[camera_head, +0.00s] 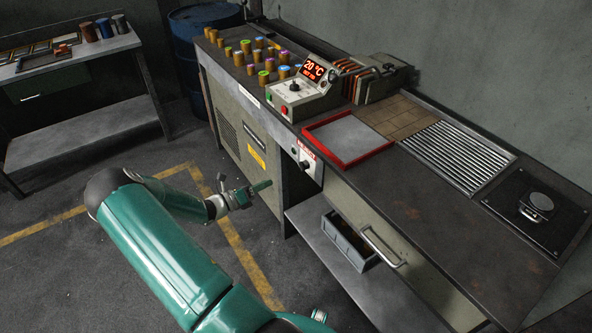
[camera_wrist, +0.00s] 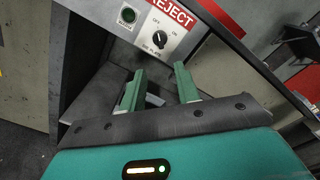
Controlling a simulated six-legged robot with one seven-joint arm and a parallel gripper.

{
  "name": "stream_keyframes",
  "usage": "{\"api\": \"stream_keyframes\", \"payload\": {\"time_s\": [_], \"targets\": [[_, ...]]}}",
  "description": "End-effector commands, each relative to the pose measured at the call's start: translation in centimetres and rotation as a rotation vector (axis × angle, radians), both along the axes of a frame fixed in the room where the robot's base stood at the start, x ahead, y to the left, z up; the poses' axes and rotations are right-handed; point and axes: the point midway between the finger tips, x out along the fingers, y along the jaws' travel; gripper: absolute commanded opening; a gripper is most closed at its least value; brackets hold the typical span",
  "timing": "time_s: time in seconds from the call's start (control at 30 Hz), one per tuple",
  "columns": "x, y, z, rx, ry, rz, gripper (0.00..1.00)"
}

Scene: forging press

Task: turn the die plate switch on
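The die plate switch is a round black knob (camera_wrist: 160,39) on a pale panel in the wrist view, with OFF and ON marks above it. In the head view the knob (camera_head: 305,164) sits on the bench's front panel. My gripper (camera_wrist: 159,70) is open and empty, its two green fingers apart and pointing toward the panel, below the knob and not touching it. In the head view my gripper (camera_head: 248,187) is left of the panel, in front of the cabinet.
A green button (camera_wrist: 128,15) is left of the knob, and a red REJECT label (camera_wrist: 170,14) is above it. A red-framed tray (camera_head: 348,139) and a control box reading 20 °C (camera_head: 303,92) are on the bench. A drawer handle (camera_head: 384,248) sticks out right of the panel.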

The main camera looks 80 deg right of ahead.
Motion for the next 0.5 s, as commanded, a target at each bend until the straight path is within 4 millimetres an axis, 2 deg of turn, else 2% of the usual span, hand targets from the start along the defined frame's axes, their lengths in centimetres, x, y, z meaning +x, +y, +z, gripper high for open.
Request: {"api": "stream_keyframes", "payload": {"time_s": [0.17, 0.5], "targets": [[-1.4, -1.5, 0.0, 0.0, 0.001, -0.004, 0.32], [-5.9, -6.5, 0.0, -0.001, -0.002, -0.005, 0.32]]}}
